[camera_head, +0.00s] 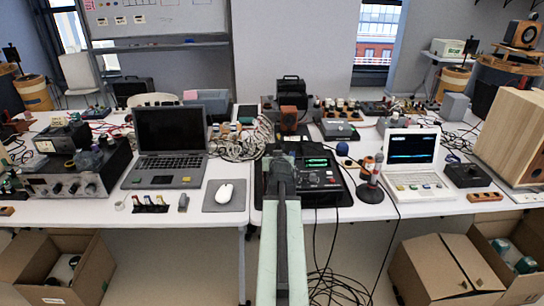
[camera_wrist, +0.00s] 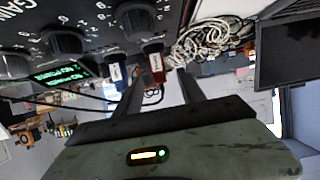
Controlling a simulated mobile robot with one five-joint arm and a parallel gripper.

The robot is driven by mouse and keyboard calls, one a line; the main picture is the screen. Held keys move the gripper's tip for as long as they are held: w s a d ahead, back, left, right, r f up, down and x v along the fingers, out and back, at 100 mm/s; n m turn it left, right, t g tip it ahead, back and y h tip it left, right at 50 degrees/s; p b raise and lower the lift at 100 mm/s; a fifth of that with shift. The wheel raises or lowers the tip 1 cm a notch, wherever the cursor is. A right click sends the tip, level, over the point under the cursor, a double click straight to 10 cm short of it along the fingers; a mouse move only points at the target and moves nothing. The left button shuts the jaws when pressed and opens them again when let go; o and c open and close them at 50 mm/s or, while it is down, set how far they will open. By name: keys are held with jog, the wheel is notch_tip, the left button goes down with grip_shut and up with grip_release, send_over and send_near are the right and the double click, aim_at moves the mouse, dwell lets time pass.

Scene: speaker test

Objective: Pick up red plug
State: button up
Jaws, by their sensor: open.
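In the wrist view a red plug (camera_wrist: 157,63) sits at the edge of a black device panel (camera_wrist: 90,18), below a black knob. My gripper (camera_wrist: 160,86) is open, with one dark finger on each side of the red plug's line. The plug shows just beyond the fingertips, roughly midway between them; I cannot tell whether either finger touches it. A blue-and-white plug (camera_wrist: 116,74) sits to its left, near the left finger. In the head view my gripper (camera_head: 280,158) is over the left side of the black device (camera_head: 320,177), and my arm hides the red plug.
A grey mouse mat (camera_head: 213,205) with a white mouse (camera_head: 225,193) and an open laptop (camera_head: 170,146) lie left of my arm. A red-and-black microphone stand (camera_head: 369,188) and a white laptop (camera_head: 410,165) stand to the right. Tangled cables (camera_head: 240,140) lie behind left.

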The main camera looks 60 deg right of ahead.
jog(key=b+x, duration=0.3)
jog(key=x, duration=0.5)
jog(key=shift+s+f, duration=0.15)
jog(key=shift+f, duration=0.05)
jog(key=shift+a+r, duration=0.1)
grip_shut()
